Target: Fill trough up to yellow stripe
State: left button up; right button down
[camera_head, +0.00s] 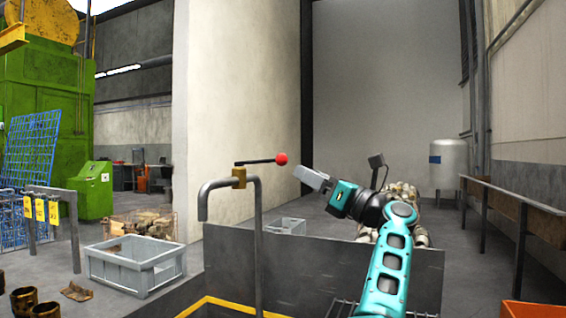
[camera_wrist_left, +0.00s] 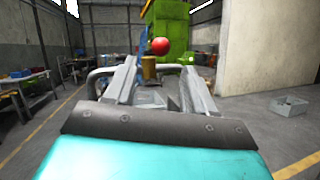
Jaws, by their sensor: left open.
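The trough (camera_head: 350,268) is a dark grey open tank at the bottom middle of the head view. A yellow stripe (camera_head: 232,304) runs along its inside; I see no water surface in the visible part. A grey bent tap pipe (camera_head: 258,240) stands at it with its spout at the left. Its brass valve (camera_head: 239,177) carries a dark lever with a red ball (camera_head: 281,159). My left gripper (camera_head: 299,171) is open and empty, just right of the ball. In the wrist view the ball (camera_wrist_left: 160,46) appears ahead, between the fingertips (camera_wrist_left: 158,62). My right gripper is not in view.
A green machine (camera_head: 45,100) is far left. A bench (camera_head: 515,200) lines the right wall. A white tank (camera_head: 448,165) stands at the back.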

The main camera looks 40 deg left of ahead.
aim_at(286, 163)
pick_arm(q)
jog(key=x, duration=0.9)
jog(key=shift+a, duration=0.25)
jog(key=shift+c, duration=0.2)
grip_shut()
